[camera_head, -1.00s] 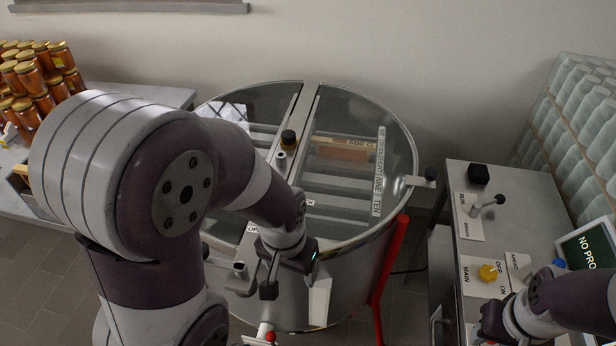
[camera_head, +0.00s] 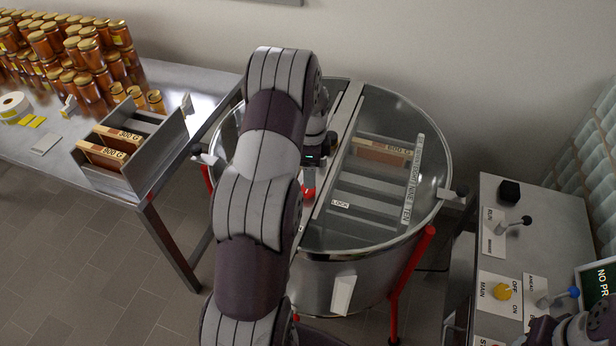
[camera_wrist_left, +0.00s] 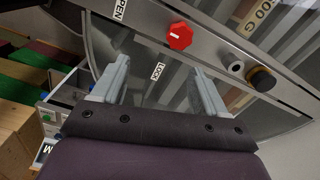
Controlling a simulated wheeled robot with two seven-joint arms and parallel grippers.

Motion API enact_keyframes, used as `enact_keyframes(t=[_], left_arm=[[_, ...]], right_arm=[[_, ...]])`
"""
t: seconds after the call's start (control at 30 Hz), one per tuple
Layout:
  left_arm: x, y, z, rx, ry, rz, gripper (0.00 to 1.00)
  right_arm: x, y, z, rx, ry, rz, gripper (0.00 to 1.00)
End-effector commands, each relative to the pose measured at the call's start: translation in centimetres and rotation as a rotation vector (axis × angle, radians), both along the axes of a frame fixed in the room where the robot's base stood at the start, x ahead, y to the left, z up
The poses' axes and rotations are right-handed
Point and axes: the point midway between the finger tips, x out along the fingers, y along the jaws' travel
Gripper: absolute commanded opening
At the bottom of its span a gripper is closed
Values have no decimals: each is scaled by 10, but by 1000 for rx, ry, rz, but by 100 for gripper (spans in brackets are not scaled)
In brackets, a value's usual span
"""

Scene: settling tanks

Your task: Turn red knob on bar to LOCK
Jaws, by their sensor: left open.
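The red knob (camera_wrist_left: 180,36) sits on the grey metal bar (camera_wrist_left: 222,52) across the round tank. A pale mark shows on the knob's left side in the left wrist view. In the head view my left arm hides much of the bar. My right gripper (camera_head: 542,332) is cut off at the lower right.
A black-and-amber knob (camera_wrist_left: 261,79) and a small round fitting (camera_wrist_left: 236,67) stand farther along the bar. The tank's clear lid (camera_head: 400,130) covers frames inside. A table with honey jars (camera_head: 85,55) is left; a control panel (camera_head: 492,215) with levers is right.

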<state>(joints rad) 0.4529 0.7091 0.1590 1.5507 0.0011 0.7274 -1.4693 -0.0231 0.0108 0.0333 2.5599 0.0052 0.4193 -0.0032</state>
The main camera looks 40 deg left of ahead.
Motion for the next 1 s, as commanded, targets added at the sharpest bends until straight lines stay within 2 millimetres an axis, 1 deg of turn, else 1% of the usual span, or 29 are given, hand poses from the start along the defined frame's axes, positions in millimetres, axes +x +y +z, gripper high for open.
enact_keyframes(t=[0.03,0.1,0.13,0.2,0.3,0.37,0.47,0.57,0.6,0.7,0.8,0.9,1.0], left_arm=[[8,12,5,1,-3,-142,73],[16,22,7,2,-5,-358,73],[18,25,8,1,-4,-436,73],[22,28,10,0,-5,-576,73],[23,29,10,-1,-3,-678,73],[23,29,7,-3,-2,-698,73],[23,28,-7,-4,-1,-700,73],[23,28,-30,-4,-1,-699,73],[23,28,-40,-4,-1,-699,73],[22,28,-66,-4,-1,-698,73],[23,28,-86,-2,-3,-698,73],[24,28,-101,-1,-4,-697,73],[24,28,-111,0,-5,-697,73]], right_arm=[[0,0,7,0,0,0,43],[0,0,8,0,0,0,43],[0,0,7,0,0,0,43],[0,0,7,0,0,0,43],[0,0,8,0,0,0,43],[0,0,11,0,1,0,43],[0,0,21,0,0,0,43],[0,0,34,0,0,0,43],[0,0,39,0,0,0,43],[0,0,49,0,0,0,43],[0,0,57,0,0,0,43],[0,0,61,0,0,0,43],[0,0,63,0,0,0,43]])
